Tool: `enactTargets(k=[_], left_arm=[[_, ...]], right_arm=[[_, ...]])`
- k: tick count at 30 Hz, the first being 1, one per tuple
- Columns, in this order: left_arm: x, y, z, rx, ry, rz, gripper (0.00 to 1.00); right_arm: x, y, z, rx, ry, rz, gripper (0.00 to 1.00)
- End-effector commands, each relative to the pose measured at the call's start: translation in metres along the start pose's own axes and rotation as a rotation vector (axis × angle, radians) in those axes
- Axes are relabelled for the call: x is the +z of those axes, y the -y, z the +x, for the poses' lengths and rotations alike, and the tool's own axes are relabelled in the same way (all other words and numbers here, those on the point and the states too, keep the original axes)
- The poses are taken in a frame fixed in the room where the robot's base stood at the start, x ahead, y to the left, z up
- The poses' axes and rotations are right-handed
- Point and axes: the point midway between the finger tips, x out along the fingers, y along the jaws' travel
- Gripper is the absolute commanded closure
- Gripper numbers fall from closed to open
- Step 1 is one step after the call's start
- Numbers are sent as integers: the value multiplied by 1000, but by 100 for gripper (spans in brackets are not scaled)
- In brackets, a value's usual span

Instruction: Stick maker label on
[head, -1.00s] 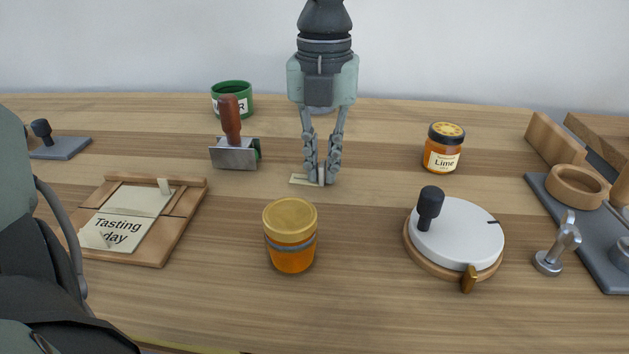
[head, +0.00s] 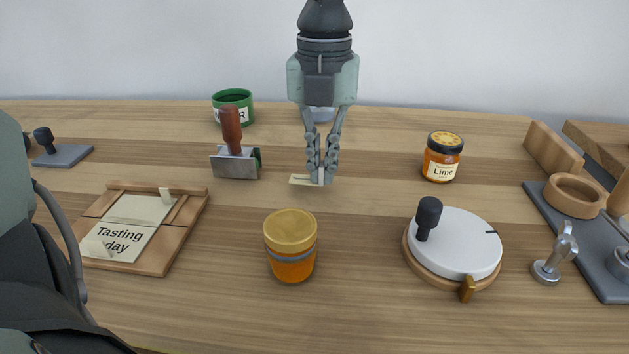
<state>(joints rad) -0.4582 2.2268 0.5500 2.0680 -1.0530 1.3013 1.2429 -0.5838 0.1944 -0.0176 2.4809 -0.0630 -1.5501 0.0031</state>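A honey jar (head: 291,258) with a gold lid and a grey band around its orange body stands upright in the front middle. No paper label shows on its visible side. My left gripper (head: 321,178) is behind the jar, pointing down. Its fingers are shut on a small pale tab of the cream maker label (head: 302,180), which lies flat and sticks out to the left of the fingertips. Any print on the label is too small to read. The label is apart from the jar. My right gripper is not in view.
A wooden board with a "Tasting day" card (head: 119,240) lies at left. A stamp with a brown handle (head: 231,130) and a green cup (head: 233,94) stand behind. A Lime jar (head: 442,157), a white turntable (head: 465,246) and a grey-based fixture (head: 590,230) are at right.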

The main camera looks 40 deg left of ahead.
Motion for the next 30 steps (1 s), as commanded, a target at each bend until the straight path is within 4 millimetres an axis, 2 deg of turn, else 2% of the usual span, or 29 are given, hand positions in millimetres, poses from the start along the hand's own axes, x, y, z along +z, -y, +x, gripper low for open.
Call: enactTargets(k=[30], left_arm=[[0,0,-62,0,1,0,100]], right_arm=[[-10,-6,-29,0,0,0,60]])
